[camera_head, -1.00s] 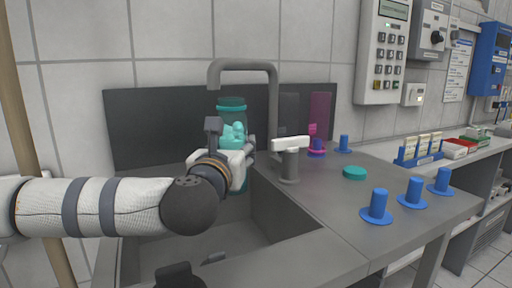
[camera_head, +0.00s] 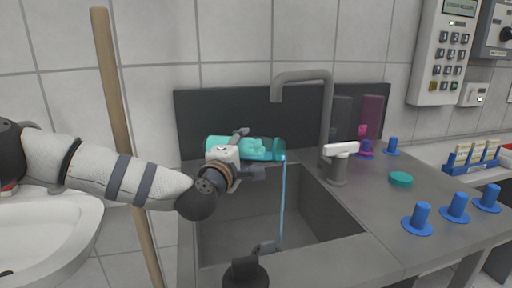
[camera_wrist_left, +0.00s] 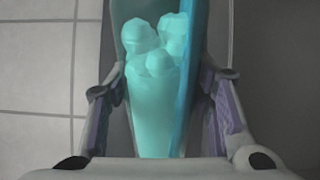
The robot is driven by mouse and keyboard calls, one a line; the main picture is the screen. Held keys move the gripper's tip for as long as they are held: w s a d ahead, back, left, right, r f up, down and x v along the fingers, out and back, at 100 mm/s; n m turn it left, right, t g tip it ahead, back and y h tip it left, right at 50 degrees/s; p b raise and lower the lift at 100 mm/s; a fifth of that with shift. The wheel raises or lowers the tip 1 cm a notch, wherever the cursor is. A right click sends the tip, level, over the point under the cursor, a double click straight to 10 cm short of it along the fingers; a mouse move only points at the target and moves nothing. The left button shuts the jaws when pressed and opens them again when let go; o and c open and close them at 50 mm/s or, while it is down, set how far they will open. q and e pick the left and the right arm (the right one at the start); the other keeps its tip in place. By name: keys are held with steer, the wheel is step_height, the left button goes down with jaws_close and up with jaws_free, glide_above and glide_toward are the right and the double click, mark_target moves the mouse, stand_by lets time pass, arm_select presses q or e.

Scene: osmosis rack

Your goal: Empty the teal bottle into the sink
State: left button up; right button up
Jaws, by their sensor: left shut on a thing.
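The teal bottle (camera_head: 235,148) lies nearly level over the sink (camera_head: 240,215), with its mouth to the right. A thin blue stream (camera_head: 283,200) falls from the mouth into the basin. My left gripper (camera_head: 245,155) is shut around the bottle. In the left wrist view the bottle (camera_wrist_left: 155,100) sits between both fingers, with teal lumps and blue liquid inside. Dark parts at the bottom edge of the head view look like my right gripper (camera_head: 255,260); its jaws cannot be made out. A teal cap (camera_head: 401,179) lies on the counter.
A grey faucet (camera_head: 327,120) with a white handle (camera_head: 341,149) stands right of the stream. Blue pegs (camera_head: 420,217) stand on the counter at right. A wooden pole (camera_head: 122,130) and a white basin (camera_head: 45,235) are at left.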

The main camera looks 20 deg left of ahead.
arm_select(q)
steer(key=r+m+p, duration=0.1)
steer(key=r+m, duration=0.1)
steer(key=r, duration=0.1)
steer(key=d+r+m+p, duration=0.1)
steer(key=r+m, duration=0.1)
steer(key=shift+p, duration=0.3)
steer(key=shift+r+m, duration=0.2)
steer(key=shift+m, duration=0.2)
steer(key=shift+d+m, duration=0.1)
steer(key=shift+m, duration=0.6)
steer(key=shift+f, duration=0.1)
arm_select(e)
steer(key=w+r+t, duration=0.2)
steer(key=w+r, duration=0.2)
steer(key=shift+w+r, duration=0.25)
steer(key=shift+w, duration=0.1)
